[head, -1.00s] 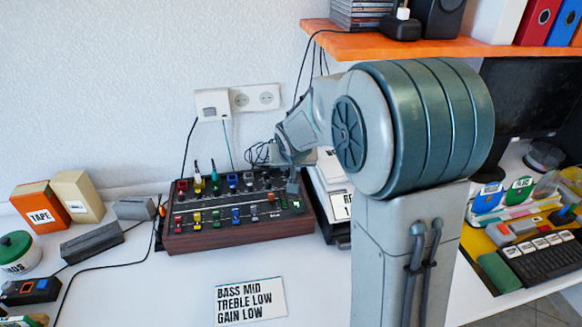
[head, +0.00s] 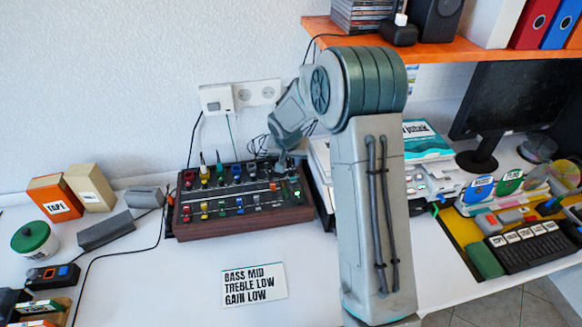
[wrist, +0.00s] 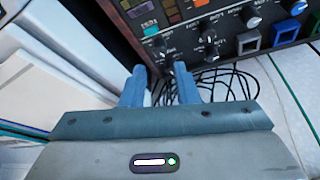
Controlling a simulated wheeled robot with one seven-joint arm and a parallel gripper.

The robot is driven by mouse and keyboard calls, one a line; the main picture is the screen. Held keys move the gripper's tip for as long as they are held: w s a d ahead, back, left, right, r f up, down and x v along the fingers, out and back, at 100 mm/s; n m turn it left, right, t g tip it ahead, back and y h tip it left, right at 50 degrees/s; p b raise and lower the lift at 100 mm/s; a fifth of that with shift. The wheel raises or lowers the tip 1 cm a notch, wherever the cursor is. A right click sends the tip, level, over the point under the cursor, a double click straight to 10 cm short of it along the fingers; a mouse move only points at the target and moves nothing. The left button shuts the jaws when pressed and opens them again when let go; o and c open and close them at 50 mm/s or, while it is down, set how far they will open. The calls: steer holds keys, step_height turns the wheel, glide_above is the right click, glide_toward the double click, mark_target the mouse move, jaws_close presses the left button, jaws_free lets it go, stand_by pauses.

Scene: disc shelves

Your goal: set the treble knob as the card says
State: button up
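The mixer (head: 240,222) is a dark panel in a reddish-brown case, with rows of coloured caps and small knobs. Which knob is treble cannot be read. My gripper (head: 287,158) is over the mixer's back right corner in the head view. In the wrist view my gripper (wrist: 160,78) has its two blue-grey fingers apart, with no object clearly held. A small black knob (wrist: 165,48) is just beyond the fingertips. Whether they touch the panel is unclear.
Black cables (wrist: 215,85) lie coiled behind the mixer. White stacked items (head: 320,170) stand close to its right side. A wall socket (head: 240,95) is behind. An orange shelf (head: 440,50) overhangs at right. The desk around the card is mostly clear.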

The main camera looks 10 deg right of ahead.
mark_target(291, 170)
steer(key=x, duration=0.6)
steer(key=shift+w+d+f+p, duration=0.1)
steer(key=shift+w+f+p, duration=0.1)
steer(key=shift+f+p, duration=0.15)
jaws_close()
